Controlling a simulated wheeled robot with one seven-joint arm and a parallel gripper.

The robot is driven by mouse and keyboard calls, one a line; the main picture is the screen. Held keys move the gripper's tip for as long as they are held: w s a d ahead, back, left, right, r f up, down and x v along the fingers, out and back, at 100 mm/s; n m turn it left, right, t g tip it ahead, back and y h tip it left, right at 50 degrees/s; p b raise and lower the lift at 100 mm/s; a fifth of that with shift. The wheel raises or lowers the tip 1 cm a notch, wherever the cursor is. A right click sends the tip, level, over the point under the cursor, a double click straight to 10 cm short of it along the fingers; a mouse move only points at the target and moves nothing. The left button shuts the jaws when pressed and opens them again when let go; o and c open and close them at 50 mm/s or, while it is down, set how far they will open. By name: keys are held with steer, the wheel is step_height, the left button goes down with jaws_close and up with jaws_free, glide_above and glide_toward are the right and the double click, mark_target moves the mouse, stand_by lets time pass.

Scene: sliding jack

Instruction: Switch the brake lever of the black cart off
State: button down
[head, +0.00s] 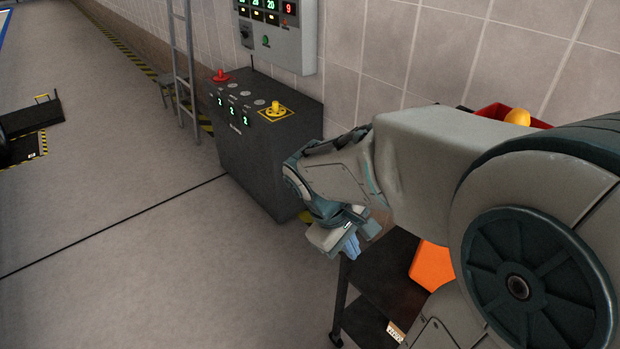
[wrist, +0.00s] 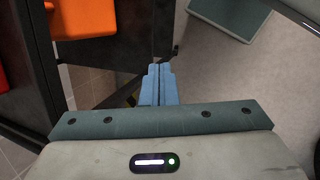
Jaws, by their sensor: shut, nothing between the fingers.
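The black cart (head: 385,272) stands at the lower right in the head view, partly hidden behind my arm. Its dark frame (wrist: 115,58) also shows at the left of the wrist view. I cannot make out its brake lever for certain in either view. My gripper (head: 350,246) is beside the cart's near left corner in the head view. In the wrist view its light blue fingers (wrist: 158,86) are together and empty, with the tips overlapping the cart's dark corner post in the picture. Whether they touch it I cannot tell.
An orange object (head: 432,265) is on the cart. A dark control console (head: 262,150) stands by the tiled wall, with a ladder (head: 185,65) behind it. A red bin (head: 505,114) is behind my arm. The floor at left is mostly clear.

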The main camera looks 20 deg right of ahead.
steer(key=w+d+f+n+h+b, duration=0.4)
steer(key=w+f+n+h+b, duration=0.1)
steer(key=w+f+n+h, duration=0.5)
steer(key=w+a+f+n+t+h+b, duration=0.2)
steer(key=w+a+f+n+t, duration=0.1)
steer(key=w+f+n+t, duration=0.1)
steer(key=w+a+f+n+t+h+b, duration=0.2)
steer(key=w+a+f+n+t, duration=0.1)
steer(key=w+n+t, duration=0.3)
steer(key=w+n, duration=0.2)
steer(key=n, duration=0.1)
steer(key=shift+w+f, duration=0.3)
steer(key=shift+f, duration=0.05)
steer(key=w+d+r+p, duration=0.1)
steer(key=w+d+r, duration=0.4)
steer(key=d, duration=0.3)
steer(key=shift+w+r, duration=0.4)
steer(key=shift+w, duration=0.15)
